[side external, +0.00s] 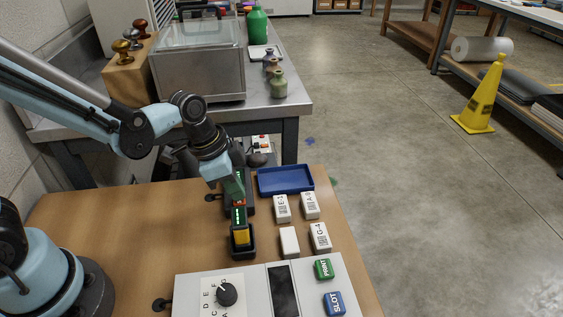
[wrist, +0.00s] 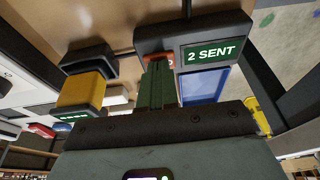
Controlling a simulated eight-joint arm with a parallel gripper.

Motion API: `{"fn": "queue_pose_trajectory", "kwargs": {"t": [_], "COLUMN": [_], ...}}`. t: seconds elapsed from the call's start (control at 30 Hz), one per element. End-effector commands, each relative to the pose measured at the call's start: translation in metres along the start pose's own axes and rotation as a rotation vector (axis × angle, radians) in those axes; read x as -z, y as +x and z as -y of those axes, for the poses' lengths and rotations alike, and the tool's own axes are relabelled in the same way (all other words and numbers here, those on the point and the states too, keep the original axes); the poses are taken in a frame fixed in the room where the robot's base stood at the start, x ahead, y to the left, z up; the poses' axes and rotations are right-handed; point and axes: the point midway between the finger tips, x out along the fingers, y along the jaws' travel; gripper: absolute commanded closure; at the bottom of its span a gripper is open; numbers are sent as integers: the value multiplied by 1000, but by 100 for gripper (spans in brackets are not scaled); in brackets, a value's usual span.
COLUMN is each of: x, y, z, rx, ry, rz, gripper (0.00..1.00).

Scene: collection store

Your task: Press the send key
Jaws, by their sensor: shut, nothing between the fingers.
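My gripper (side external: 238,199) is shut and empty, pointing down over a dark unit on the wooden table. In the wrist view its green fingers (wrist: 157,84) reach to a red key (wrist: 160,61) on the dark unit (wrist: 165,43). The fingertips are at the key and hide most of it, with its lettering; I cannot tell whether they press it. Beside the key, the unit's green-lit display (wrist: 211,53) reads "2 SENT". In the side view the arm and gripper cover much of the unit.
A yellow-ended handheld device (side external: 242,237) sits in a dark holder close to my gripper. A blue tray (side external: 285,180) and several white boxes (side external: 290,242) lie to the right. A grey console (side external: 200,291) with a dial, a green PRINT key (side external: 323,268) and a blue SLOT key (side external: 333,303) is in front.

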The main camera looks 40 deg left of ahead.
Motion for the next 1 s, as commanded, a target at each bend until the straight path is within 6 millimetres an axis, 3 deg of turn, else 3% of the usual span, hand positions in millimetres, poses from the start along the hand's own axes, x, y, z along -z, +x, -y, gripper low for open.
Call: {"fn": "queue_pose_trajectory", "kwargs": {"t": [0.27, 0.7, 1.0], "x": [10, 10, 10], "y": [-34, -97, -128], "z": [0, 1, 1], "rx": [-3, -4, -5], "ry": [-3, -6, -6], "rz": [-4, -4, -4], "gripper": [100, 100, 100]}}
